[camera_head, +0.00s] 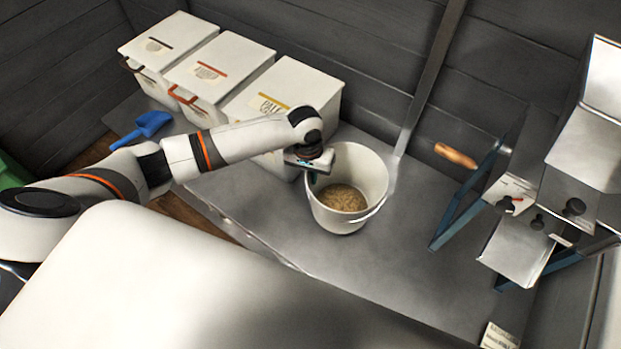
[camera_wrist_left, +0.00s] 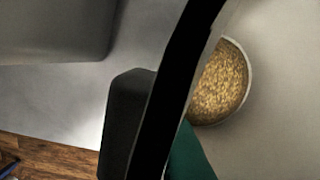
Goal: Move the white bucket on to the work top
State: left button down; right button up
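The white bucket (camera_head: 375,172) stands upright on the grey metal work top (camera_head: 400,265), with pale grain in its bottom. Whether its base touches the surface is hard to tell. My left gripper (camera_head: 313,178) is at the bucket's left rim. In the left wrist view, a dark band like the shaded rim runs between a black finger part (camera_wrist_left: 128,125) outside and a teal finger (camera_wrist_left: 190,158) inside. Both appear to press on the wall, and the grain (camera_wrist_left: 222,82) shows beyond. My right gripper is not in view.
Several white lidded bins (camera_head: 215,70) stand behind and left of the bucket. A blue scoop (camera_head: 143,129) lies at the far left. A metal mill-like device on blue legs (camera_head: 468,195) stands to the right. Some bare metal lies between it and the bucket.

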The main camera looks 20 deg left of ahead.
aim_at(314, 193)
pick_arm(q)
jog(key=shift+f, duration=1.8)
jog(key=c, duration=1.7)
grip_release()
jog(key=r, duration=0.8)
jog(key=a+r, duration=0.1)
jog(key=r, duration=0.3)
jog(key=shift+r+p, duration=0.15)
jog(key=shift+p, duration=0.15)
jog(key=shift+s, duration=0.1)
